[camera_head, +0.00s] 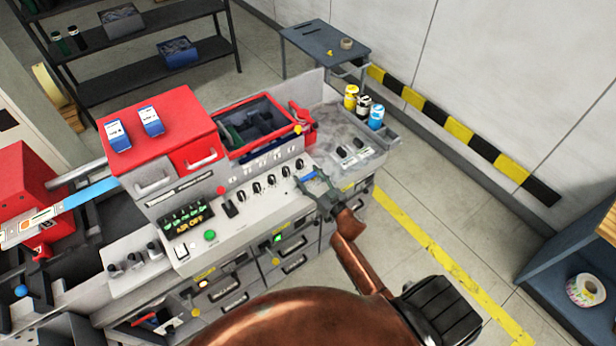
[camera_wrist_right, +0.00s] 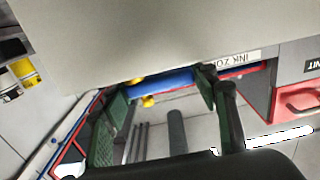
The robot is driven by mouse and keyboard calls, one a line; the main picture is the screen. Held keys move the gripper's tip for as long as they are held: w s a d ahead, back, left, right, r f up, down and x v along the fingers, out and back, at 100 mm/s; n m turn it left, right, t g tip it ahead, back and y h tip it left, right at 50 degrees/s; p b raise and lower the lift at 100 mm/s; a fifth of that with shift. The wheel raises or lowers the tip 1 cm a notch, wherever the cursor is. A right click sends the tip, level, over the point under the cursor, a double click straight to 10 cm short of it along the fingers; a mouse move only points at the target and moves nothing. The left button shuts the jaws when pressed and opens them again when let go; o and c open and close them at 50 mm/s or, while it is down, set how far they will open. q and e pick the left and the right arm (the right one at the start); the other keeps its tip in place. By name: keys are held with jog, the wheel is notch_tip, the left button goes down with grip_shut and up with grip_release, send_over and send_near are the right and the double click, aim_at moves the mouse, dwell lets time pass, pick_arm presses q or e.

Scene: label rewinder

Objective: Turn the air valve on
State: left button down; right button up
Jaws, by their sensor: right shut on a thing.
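The air valve's blue handle (camera_head: 306,178) shows at the right end of the machine's control panel, beside my right gripper (camera_head: 318,184). In the right wrist view the blue handle (camera_wrist_right: 162,82) lies crosswise between the two green-padded fingers of my right gripper (camera_wrist_right: 163,92), with small yellow parts near it. The gripper is shut on the handle. The fingers and wrist hide much of the valve body. My left gripper is not in view.
A row of black knobs (camera_head: 271,181) and a green button (camera_head: 210,235) sit on the panel near my arm. A red bin (camera_head: 262,122) and ink bottles (camera_head: 362,104) stand behind. Floor right of the machine is clear up to a blue shelf (camera_head: 560,262).

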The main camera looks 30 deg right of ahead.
jog(key=shift+s+n+y, duration=0.1)
jog(key=shift+n+y, duration=0.3)
jog(key=shift+y, duration=0.3)
jog(key=shift+c, duration=0.5)
jog(key=shift+s+d+n+g+y, duration=0.15)
jog(key=shift+n+g+y, duration=0.15)
jog(key=shift+n+y, duration=0.45)
jog(key=y, duration=0.1)
jog(key=n+y, duration=0.1)
jog(key=shift+s+d+f+n+g+y, duration=0.1)
jog(key=shift+n+g+y, duration=0.15)
jog(key=shift+g+y, duration=0.15)
jog(key=n+g+y+b, duration=0.2)
jog(key=y+b, duration=0.1)
jog(key=b, duration=0.2)
jog(key=n+g+y+b, duration=0.3)
jog(key=b, duration=0.2)
jog(key=s+d+n+g+y+b, duration=0.1)
jog(key=n+g+y+b, duration=0.1)
jog(key=b, duration=0.3)
jog(key=shift+s+f+n+g+y, duration=0.1)
jog(key=shift+f+n+g+y, duration=0.05)
jog(key=shift+n+g+y, duration=0.4)
jog(key=shift+r+g+b, duration=0.2)
jog(key=shift+g+b, duration=0.25)
jog(key=shift+b, duration=0.4)
jog(key=shift+s, duration=0.1)
jog(key=o, duration=1.2)
jog(key=shift+c, duration=0.2)
